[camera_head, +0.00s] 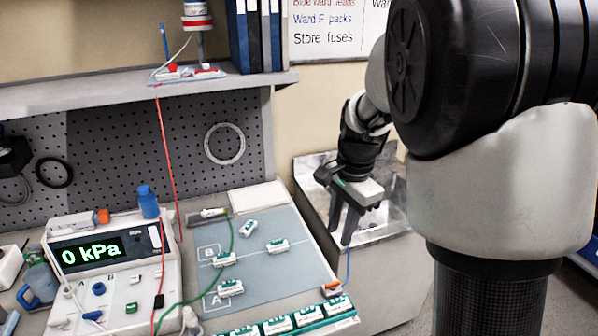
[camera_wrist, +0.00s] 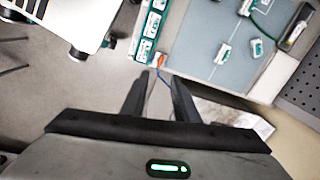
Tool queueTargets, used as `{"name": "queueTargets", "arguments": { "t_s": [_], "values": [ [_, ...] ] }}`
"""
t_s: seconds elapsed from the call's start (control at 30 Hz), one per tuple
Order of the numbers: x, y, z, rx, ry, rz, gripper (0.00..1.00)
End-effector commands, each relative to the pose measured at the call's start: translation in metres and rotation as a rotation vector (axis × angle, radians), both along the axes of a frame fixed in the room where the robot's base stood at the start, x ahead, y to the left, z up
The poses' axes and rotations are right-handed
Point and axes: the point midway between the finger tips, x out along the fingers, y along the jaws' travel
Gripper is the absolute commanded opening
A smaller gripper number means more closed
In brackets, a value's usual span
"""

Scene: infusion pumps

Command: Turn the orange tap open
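A small orange piece (camera_head: 331,284), which looks like the orange tap, sits at the right edge of the bench by the front row of white and green parts. It also shows in the wrist view (camera_wrist: 158,59), just beyond my fingertips, with a thin blue line running from it. My gripper (camera_head: 340,234) points down above and behind it in the head view, apart from it. In the wrist view my gripper's fingers (camera_wrist: 159,79) are spread with a gap and nothing held between them. The tap's handle direction is too small to tell.
A blue-grey mat (camera_head: 290,225) carries several white and green parts. A green cable (camera_head: 205,293) crosses the bench. A metal tray or sink (camera_head: 318,180) lies behind my gripper.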

Motion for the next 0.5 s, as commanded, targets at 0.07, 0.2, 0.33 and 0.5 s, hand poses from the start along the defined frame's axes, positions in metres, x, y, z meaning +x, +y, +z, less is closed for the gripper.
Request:
{"name": "queueTargets", "arguments": {
  "t_s": [0.07, 0.2, 0.33, 0.5],
  "values": [
    [0.015, -0.001, -0.015, -0.026, 0.042, -0.087, 0.27],
    [0.029, -0.002, -0.032, -0.052, 0.071, -0.186, 0.27],
    [0.033, -0.004, -0.042, -0.061, 0.079, -0.215, 0.27],
    [0.031, -0.004, -0.065, -0.060, 0.082, -0.215, 0.27]
  ]
}}
